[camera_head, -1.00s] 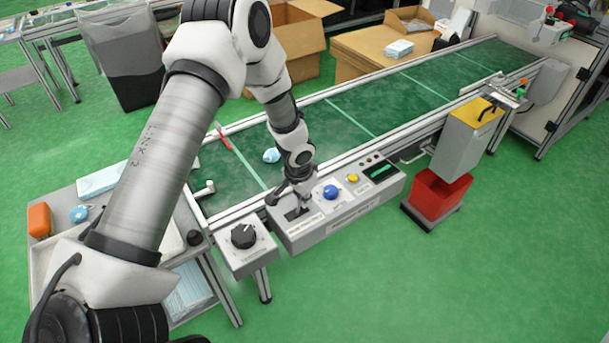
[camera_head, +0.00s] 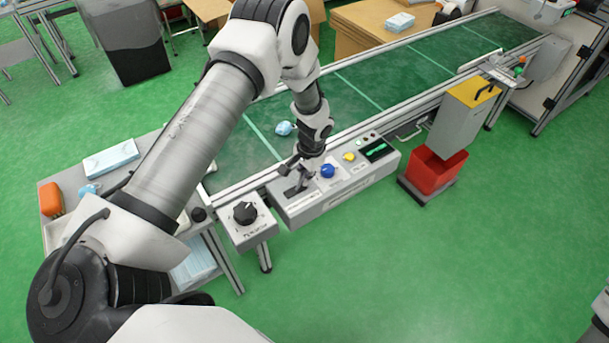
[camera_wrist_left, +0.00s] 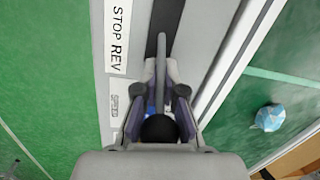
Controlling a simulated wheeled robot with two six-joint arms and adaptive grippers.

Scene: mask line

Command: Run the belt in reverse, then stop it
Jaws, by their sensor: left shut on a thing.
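The control panel (camera_head: 335,190) runs along the belt's near side. It carries a blue button (camera_head: 327,171), a yellow button (camera_head: 349,156) and a lit display (camera_head: 376,149). My left gripper (camera_head: 299,183) is at the panel's left part, pointing down, shut on the lever. In the left wrist view the grey lever shaft (camera_wrist_left: 161,62) with a dark round end lies between the fingers, beside a label (camera_wrist_left: 117,38) reading STOP and REV. The lever's exact setting cannot be told. The green belt (camera_head: 355,100) carries a small blue item (camera_head: 284,128), also in the wrist view (camera_wrist_left: 269,117).
A black dial (camera_head: 245,212) sits on a box left of the panel. A red bin (camera_head: 436,172) stands under a yellow-topped grey box (camera_head: 468,115) at right. A side table at left holds an orange item (camera_head: 51,198) and a blue pack (camera_head: 111,158). The front floor is clear.

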